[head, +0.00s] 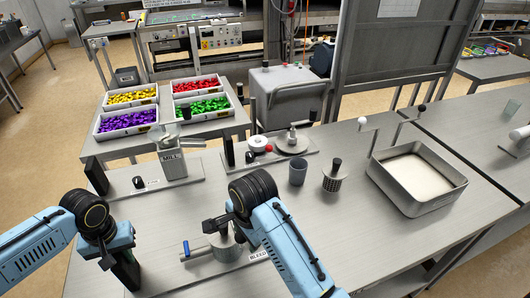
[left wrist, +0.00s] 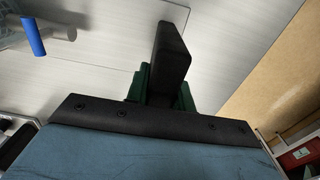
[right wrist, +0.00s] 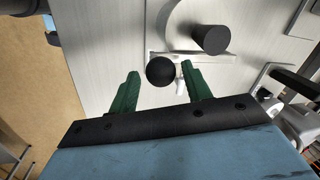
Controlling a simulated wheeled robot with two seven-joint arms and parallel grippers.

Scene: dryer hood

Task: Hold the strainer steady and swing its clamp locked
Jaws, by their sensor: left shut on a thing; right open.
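The strainer (head: 223,246) is a grey round body on a flat plate labelled BLEED, low in the head view. A blue-handled lever (head: 187,248) sticks out on its left; the blue handle also shows in the left wrist view (left wrist: 33,36). My left gripper (left wrist: 162,88) is shut on a black upright block (head: 127,270) at the plate's left end. My right gripper (right wrist: 160,70) is open above the strainer, its green fingers either side of a black ball knob (right wrist: 160,72), with no visible grip. A black cylindrical knob (right wrist: 211,39) stands beside it. My right arm hides part of the strainer.
A mill fixture (head: 173,160) stands behind my left arm.

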